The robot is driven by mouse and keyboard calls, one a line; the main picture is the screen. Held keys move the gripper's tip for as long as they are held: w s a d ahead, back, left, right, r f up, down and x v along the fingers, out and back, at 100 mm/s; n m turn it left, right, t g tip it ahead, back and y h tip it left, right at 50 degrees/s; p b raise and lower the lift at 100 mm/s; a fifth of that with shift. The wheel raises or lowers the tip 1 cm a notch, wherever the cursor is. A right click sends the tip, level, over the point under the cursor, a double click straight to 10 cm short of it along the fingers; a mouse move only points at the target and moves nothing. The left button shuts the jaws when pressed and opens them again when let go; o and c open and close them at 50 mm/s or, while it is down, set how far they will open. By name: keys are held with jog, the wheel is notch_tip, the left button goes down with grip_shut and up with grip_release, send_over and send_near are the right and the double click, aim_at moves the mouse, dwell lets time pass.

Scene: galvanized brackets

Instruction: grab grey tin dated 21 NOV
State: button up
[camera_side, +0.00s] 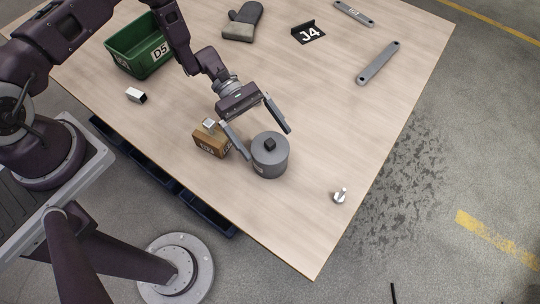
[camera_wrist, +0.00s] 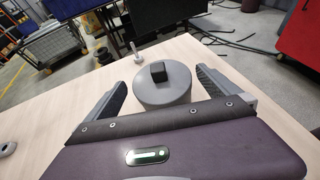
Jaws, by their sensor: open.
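A round grey tin (camera_side: 270,157) with a dark knob on its lid stands upright on the wooden table (camera_side: 330,120). It also shows in the wrist view (camera_wrist: 162,88), between my fingers and a little ahead. My gripper (camera_side: 270,141) is open, with one finger on each side of the tin's near part in the side view. I cannot tell whether either finger touches it. A small pale label shows at the tin's lower left in the side view, but its date is too small to read.
A brown box (camera_side: 211,142) stands close to the tin's left. A green bin (camera_side: 139,50), a grey mitt (camera_side: 243,22), a black J4 sign (camera_side: 308,34), and grey bars (camera_side: 378,63) lie farther back. A small metal piece (camera_side: 340,196) stands near the right edge.

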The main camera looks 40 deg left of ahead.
send_near(281, 169)
jog(key=shift+s+d+f, duration=0.15)
jog(key=shift+d+f, duration=0.8)
jog(key=shift+d, duration=0.05)
jog(key=x, duration=0.2)
jog(key=shift+s+d+f, duration=0.1)
jog(key=shift+s+d, duration=0.05)
jog(key=shift+d, duration=0.25)
jog(key=c, duration=2)
